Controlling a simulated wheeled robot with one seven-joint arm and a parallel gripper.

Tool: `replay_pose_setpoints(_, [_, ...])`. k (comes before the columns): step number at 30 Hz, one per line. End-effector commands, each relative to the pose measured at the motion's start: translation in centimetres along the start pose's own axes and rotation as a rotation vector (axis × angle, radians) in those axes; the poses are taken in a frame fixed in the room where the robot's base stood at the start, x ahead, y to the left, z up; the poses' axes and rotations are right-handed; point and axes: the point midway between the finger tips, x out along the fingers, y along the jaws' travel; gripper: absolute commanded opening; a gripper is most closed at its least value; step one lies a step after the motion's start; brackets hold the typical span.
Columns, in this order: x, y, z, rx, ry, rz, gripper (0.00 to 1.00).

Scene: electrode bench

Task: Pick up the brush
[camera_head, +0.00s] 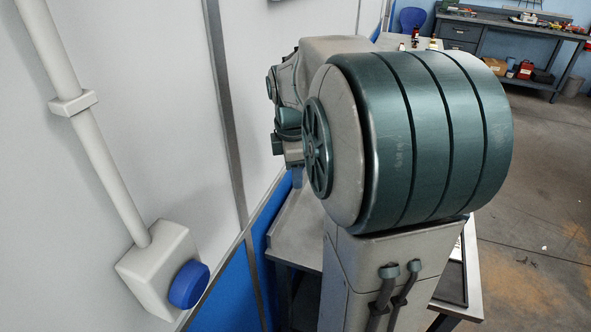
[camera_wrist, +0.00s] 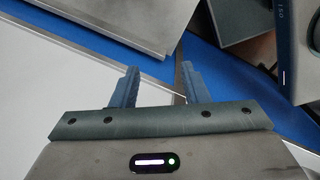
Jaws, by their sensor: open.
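My gripper (camera_wrist: 157,86) shows in the wrist view with its two blue fingers apart and nothing between them. Beyond the fingers are a blue strip and a white panel. I cannot make out the brush in either view. In the head view my own arm fills the middle and hides much of the bench behind it.
A grey metal bench top (camera_head: 297,228) lies partly behind my arm, close to a white and blue wall (camera_head: 150,130). A box with a blue knob (camera_head: 188,285) juts from the wall. A far workbench (camera_head: 510,25) and a blue chair (camera_head: 412,19) stand behind. Floor at right is open.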

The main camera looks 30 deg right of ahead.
Motion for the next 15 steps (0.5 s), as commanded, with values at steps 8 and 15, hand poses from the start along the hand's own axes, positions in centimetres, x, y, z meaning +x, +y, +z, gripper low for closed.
replay_pose_setpoints(8, [1.6,6.5,6.8,-0.487,0.034,-0.061,0.41])
replay_pose_setpoints(15, [3.2,9.4,11.8,-0.798,0.085,-0.071,0.41])
